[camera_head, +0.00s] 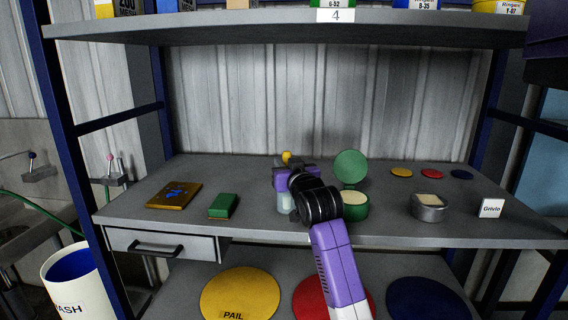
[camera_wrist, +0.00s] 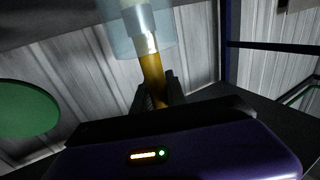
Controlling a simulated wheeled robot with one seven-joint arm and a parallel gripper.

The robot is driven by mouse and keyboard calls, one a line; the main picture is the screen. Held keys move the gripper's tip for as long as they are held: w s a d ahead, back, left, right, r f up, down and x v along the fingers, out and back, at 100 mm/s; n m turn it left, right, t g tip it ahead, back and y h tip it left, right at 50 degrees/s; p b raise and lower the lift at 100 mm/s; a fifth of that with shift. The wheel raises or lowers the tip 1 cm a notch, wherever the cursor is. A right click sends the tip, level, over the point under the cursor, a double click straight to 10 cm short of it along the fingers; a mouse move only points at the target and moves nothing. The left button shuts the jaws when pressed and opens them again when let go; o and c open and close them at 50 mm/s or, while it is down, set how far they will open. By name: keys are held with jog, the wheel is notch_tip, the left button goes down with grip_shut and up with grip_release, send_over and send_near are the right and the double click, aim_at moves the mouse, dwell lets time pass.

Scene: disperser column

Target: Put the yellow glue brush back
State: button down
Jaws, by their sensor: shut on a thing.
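The yellow glue brush shows in the wrist view as an amber handle (camera_wrist: 153,75) with a pale metal collar. Its yellow top (camera_head: 287,157) shows just above my gripper (camera_head: 288,172) in the head view. My gripper is shut on the handle, over the left-middle of the shelf. A clear bluish jar (camera_head: 285,203) stands directly below, partly hidden by my arm. In the wrist view the brush's collar end overlaps the jar (camera_wrist: 128,38); the bristles are hidden, and I cannot tell how deep they reach.
Right of my gripper stand an open green tin (camera_head: 354,208) with its round lid (camera_head: 350,167) raised, and a grey tin (camera_head: 428,208). Left lie a green block (camera_head: 223,206) and a brown board (camera_head: 174,195). Another shelf (camera_head: 250,30) runs above.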

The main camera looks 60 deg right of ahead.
jog(key=shift+f, duration=0.15)
jog(key=c, duration=1.3)
grip_release()
jog(key=shift+c, duration=0.2)
jog(key=shift+r, duration=0.2)
jog(key=b+v, duration=0.2)
jog(key=v, duration=1)
